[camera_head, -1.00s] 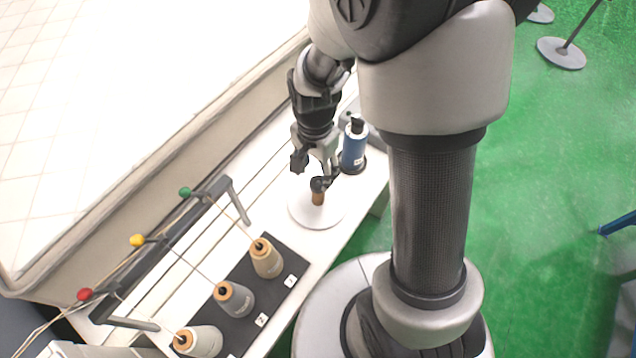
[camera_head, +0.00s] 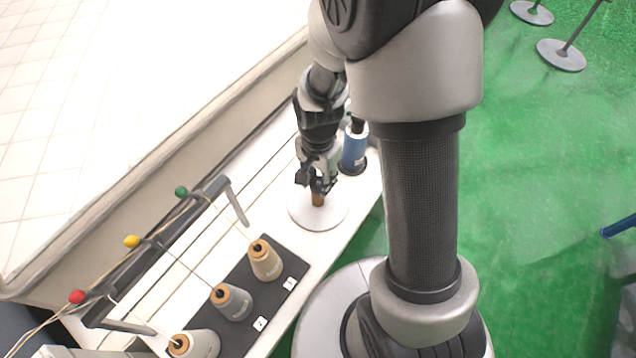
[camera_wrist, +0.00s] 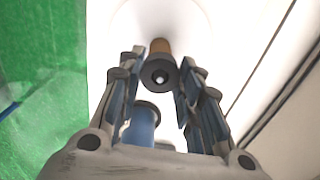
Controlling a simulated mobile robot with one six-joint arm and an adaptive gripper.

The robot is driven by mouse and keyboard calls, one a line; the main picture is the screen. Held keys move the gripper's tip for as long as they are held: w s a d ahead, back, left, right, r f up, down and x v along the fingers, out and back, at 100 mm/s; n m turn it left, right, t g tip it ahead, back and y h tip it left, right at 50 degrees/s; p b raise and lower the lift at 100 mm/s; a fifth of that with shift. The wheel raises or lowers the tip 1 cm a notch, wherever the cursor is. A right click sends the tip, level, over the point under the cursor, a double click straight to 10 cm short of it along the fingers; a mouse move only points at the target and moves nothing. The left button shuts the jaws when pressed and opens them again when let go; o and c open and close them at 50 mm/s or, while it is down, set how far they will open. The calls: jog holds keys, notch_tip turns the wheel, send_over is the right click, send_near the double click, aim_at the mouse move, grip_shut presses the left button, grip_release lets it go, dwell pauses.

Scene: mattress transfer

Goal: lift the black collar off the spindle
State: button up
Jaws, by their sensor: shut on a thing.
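The black collar (camera_wrist: 158,74) is a dark ring with a light tip showing in its centre hole, seen in the wrist view. It sits at the top end of the short brown spindle (camera_wrist: 160,46), which stands on a round white disc (camera_head: 302,212). My gripper (camera_head: 317,184) is right over the spindle (camera_head: 318,200) in the head view, with its fingers down around the collar. In the wrist view the fingers of my gripper (camera_wrist: 158,80) are on both sides of the collar, shut on it. The fingers mostly hide the collar in the head view.
A blue spool (camera_head: 354,150) stands close behind and right of my gripper. Several thread cones, such as a tan one (camera_head: 267,263), stand on a black mat (camera_head: 258,302) at front left. A dark thread rail (camera_head: 160,240) with coloured balls is beside them.

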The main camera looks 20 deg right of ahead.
jog(key=c, duration=0.4)
jog(key=shift+o, duration=0.2)
notch_tip(320, 180, up, 20)
jog(key=p, duration=0.5)
